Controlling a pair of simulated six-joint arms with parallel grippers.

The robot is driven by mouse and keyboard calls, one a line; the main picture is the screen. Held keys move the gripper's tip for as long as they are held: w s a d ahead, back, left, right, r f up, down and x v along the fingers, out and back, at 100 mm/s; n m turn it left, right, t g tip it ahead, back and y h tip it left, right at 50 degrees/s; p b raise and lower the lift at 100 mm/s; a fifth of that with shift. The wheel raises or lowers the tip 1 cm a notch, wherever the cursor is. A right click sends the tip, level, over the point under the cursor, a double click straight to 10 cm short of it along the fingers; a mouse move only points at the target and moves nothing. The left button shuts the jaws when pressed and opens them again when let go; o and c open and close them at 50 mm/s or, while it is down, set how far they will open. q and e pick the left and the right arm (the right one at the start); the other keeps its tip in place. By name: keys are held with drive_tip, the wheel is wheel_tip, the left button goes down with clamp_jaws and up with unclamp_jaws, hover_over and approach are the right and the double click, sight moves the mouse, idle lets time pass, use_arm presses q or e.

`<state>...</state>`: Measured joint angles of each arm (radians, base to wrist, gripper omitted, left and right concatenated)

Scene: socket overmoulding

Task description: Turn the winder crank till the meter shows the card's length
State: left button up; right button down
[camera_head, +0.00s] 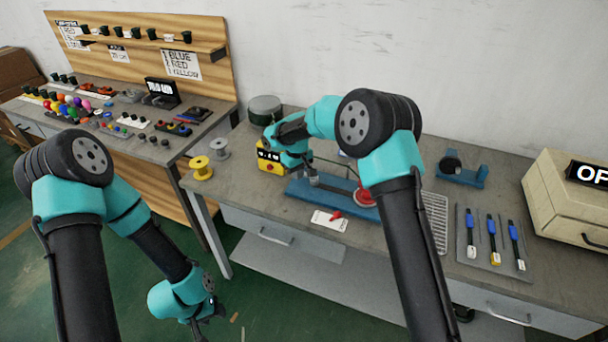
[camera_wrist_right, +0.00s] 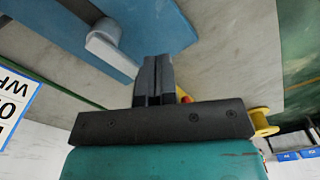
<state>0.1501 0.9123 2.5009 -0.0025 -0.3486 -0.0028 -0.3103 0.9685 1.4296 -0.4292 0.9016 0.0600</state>
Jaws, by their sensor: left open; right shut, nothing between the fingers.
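The winder's blue base (camera_head: 305,192) lies on the grey bench with a red disc (camera_head: 364,197) at its right end. A yellow box with a dark display (camera_head: 270,158), which looks like the meter, stands at its left; its reading is too small to tell. A white card (camera_head: 322,218) with a small red piece lies in front; its text is unreadable. My right gripper (camera_wrist_right: 153,80) is shut and empty beside the blue part (camera_wrist_right: 185,30) and a grey rounded piece (camera_wrist_right: 103,42); my arm hides part of the winder. My left gripper (camera_head: 212,308) is open, low over the floor.
Yellow (camera_head: 201,168) and grey (camera_head: 219,149) spools stand at the bench's left corner. A wire rack (camera_head: 435,222), a tray of blue-handled tools (camera_head: 490,240) and a beige box (camera_head: 565,200) are to the right. A second bench with small parts is at left.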

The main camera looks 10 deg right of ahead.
drive_tip(key=shift+f, duration=0.15)
drive_tip(key=shift+w, duration=0.1)
drive_tip(key=shift+w, duration=0.8)
drive_tip(key=shift+w+d, duration=0.2)
drive_tip(key=shift+w, duration=0.85)
